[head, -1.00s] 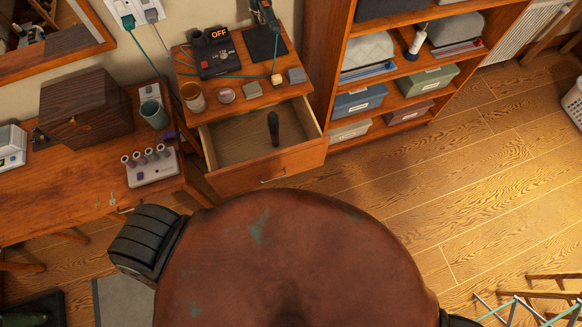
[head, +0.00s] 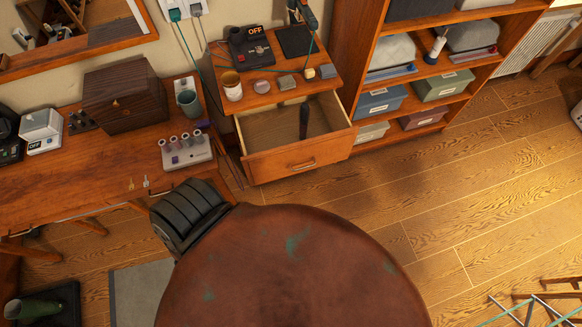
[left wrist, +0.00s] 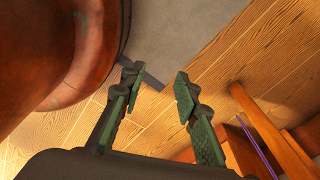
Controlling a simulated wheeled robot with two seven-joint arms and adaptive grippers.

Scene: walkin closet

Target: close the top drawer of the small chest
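The small chest (head: 268,94) stands against the wall, between the desk and the shelf unit. Its top drawer (head: 300,158) is pulled out, with a handle on the front and a dark object (head: 304,122) inside. The drawer is apart from my body, beyond it in the head view. My left gripper (left wrist: 158,82) shows in the left wrist view with its two green-padded fingers apart and nothing between them, over the floor and a grey mat. My right gripper is not in view.
A desk (head: 60,185) with a dark wooden box (head: 123,98) and a spool device (head: 187,151) is to the left. A mug (head: 231,86) and small items stand on the chest. A shelf unit (head: 428,75) is to the right. The wooden floor (head: 460,200) there is clear.

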